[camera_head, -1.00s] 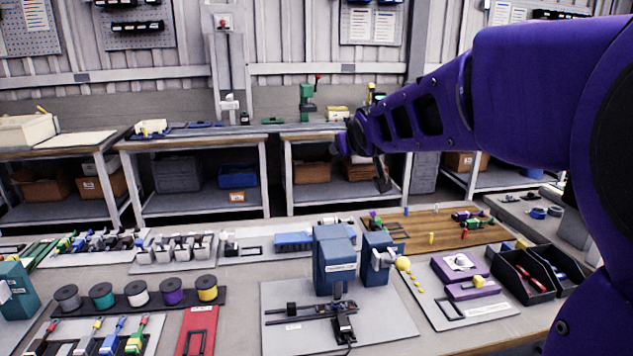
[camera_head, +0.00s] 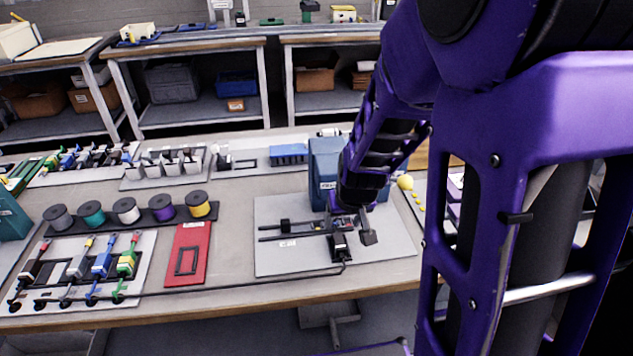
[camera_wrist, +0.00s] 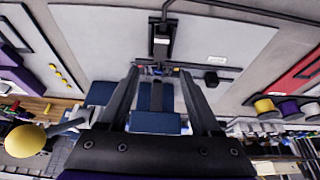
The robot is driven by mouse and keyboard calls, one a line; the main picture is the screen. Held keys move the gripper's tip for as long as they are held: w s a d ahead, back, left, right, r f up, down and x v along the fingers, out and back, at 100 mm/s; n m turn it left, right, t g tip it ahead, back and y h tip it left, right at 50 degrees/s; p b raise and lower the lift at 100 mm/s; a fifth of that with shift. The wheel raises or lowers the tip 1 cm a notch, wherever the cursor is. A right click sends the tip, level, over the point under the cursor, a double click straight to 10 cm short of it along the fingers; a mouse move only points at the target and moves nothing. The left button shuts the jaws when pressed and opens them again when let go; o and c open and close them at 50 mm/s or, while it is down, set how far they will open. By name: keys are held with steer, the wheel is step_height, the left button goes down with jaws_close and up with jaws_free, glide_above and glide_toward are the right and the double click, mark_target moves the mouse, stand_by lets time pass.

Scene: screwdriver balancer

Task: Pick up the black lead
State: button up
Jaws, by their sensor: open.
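A thin black lead (camera_head: 235,287) runs along the bench's front edge. It goes from the grey board of coloured-handled pieces at left to a black upright block (camera_head: 338,246) on the grey plate. In the wrist view the block (camera_wrist: 161,36) stands just beyond my fingertips. My gripper (camera_wrist: 159,72) is open and points down at the black rail fixture (camera_head: 305,228). Nothing is clasped between its fingers. In the head view my wrist hides part of the fixture and the blue housing. I cannot tell whether a finger touches anything.
A blue housing (camera_head: 322,172) stands close behind the fixture. Left of it are a red plate (camera_head: 188,254), a row of spools (camera_head: 125,212) and a board with several coloured handles (camera_head: 103,262). A yellow ball (camera_wrist: 25,141) is at the wrist view's left. Bare bench lies between red and grey plates.

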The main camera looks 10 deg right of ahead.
mark_target(338, 236)
steer(key=x, duration=0.3)
steer(key=shift+w+f+b, duration=0.1)
steer(key=shift+f+b, duration=0.1)
steer(key=shift+b, duration=0.15)
steer(key=b+x, duration=0.1)
steer(key=x, duration=0.3)
steer(key=shift+f, duration=0.1)
steer(key=shift+w+f, duration=0.2)
steer(key=shift+f, duration=0.3)
jaws_close()
